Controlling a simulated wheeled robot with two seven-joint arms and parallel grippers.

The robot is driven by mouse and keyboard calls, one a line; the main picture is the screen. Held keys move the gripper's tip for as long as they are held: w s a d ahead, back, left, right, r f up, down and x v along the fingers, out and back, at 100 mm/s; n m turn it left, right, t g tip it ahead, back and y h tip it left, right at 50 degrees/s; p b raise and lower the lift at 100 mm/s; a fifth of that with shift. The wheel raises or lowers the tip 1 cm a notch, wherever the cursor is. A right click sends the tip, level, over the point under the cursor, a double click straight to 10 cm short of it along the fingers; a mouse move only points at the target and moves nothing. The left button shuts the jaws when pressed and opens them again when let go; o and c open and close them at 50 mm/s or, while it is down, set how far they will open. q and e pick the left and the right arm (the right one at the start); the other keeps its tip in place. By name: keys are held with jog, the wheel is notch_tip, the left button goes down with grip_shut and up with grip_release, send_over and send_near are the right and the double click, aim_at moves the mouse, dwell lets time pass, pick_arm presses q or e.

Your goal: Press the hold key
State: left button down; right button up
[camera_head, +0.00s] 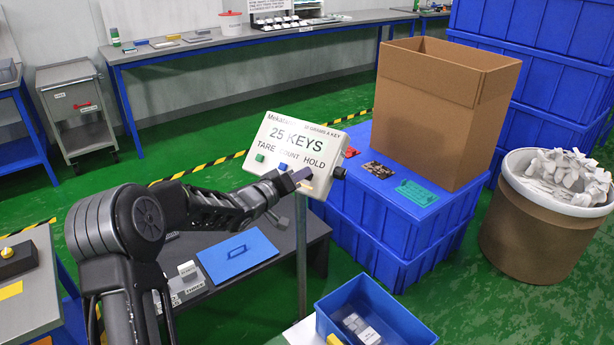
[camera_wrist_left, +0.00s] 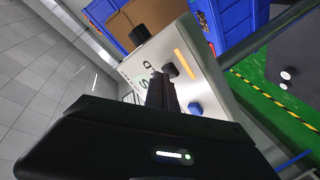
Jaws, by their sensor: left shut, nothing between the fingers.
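The display box (camera_head: 290,144) stands on a post and reads "25 KEYS", with TARE, COUNT and HOLD printed below. A green key (camera_head: 260,158) sits under TARE and a blue key (camera_head: 283,166) under COUNT. My left gripper (camera_head: 300,175) is shut and empty, its tip in front of the box below the word HOLD. In the left wrist view the dark fingers (camera_wrist_left: 163,91) reach towards the box face (camera_wrist_left: 205,84), beside an orange strip. My right gripper is not in view.
A black knob (camera_head: 339,173) sticks out on the box's right side. Blue crates (camera_head: 390,235) with a cardboard box (camera_head: 440,105) stand at the right. A dark low table (camera_head: 220,290) lies below my left arm.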

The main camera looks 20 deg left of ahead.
pick_arm(q)
jog(key=shift+s+r, duration=0.1)
jog(key=shift+s+r+p, duration=0.45)
jog(key=shift+r+p, duration=0.05)
jog(key=shift+p, duration=0.05)
dwell(0.3)
jog(key=s+r+p, duration=0.3)
jog(key=shift+s+a+r, duration=0.25)
jog(key=shift+a, duration=0.15)
dwell(0.8)
